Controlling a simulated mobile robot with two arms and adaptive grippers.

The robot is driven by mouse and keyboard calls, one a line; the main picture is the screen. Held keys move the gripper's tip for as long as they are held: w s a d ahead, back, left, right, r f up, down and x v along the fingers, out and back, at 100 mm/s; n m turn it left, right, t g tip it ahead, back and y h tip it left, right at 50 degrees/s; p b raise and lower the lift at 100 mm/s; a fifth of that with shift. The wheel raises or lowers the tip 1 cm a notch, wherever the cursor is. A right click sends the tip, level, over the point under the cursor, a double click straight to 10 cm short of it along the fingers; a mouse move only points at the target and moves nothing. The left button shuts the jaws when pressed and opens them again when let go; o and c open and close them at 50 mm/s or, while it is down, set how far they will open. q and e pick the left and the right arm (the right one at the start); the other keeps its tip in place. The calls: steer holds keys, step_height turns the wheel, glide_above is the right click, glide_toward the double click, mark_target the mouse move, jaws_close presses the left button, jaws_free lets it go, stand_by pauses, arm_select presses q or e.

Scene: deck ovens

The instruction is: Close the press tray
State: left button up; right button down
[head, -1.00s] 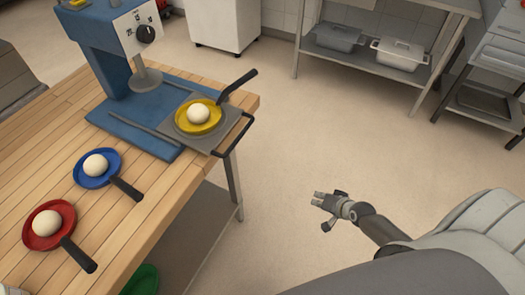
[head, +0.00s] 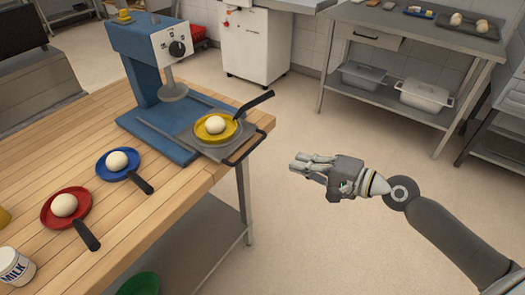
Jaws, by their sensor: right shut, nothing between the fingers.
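The blue press (head: 152,70) stands on the wooden table, with a dial on its front and a round grey stamp (head: 174,90) hanging over its base. The grey press tray (head: 203,148) is slid out toward the table's right edge. Its dark handle (head: 245,150) sticks out past that edge. A yellow pan (head: 228,137) with a pale dough ball (head: 215,125) sits on the tray, its black handle pointing up right. My right gripper (head: 296,162) is shut and empty in the air, right of the tray handle and apart from it. My left gripper is out of view.
A blue pan (head: 131,175) and a red pan (head: 52,213), each with a dough ball, lie on the wooden table (head: 120,225). A milk jar (head: 14,266) stands at the lower left. A steel table (head: 395,70) stands at the back right. The floor between is clear.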

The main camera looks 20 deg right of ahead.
steer(key=p, duration=0.3)
glide_toward(237, 139)
steer(key=shift+w+a+f, duration=0.1)
steer(key=shift+w+f, duration=0.05)
steer(key=shift+f, duration=0.75)
steer(key=shift+w+a+f, duration=0.25)
steer(key=shift+w+a, duration=0.1)
steer(key=shift+w, duration=0.1)
steer(key=x, duration=0.3)
steer(key=r+x, duration=0.1)
steer(key=x, duration=0.4)
steer(key=shift+w+a+r, duration=0.3)
steer(key=shift+w, duration=0.15)
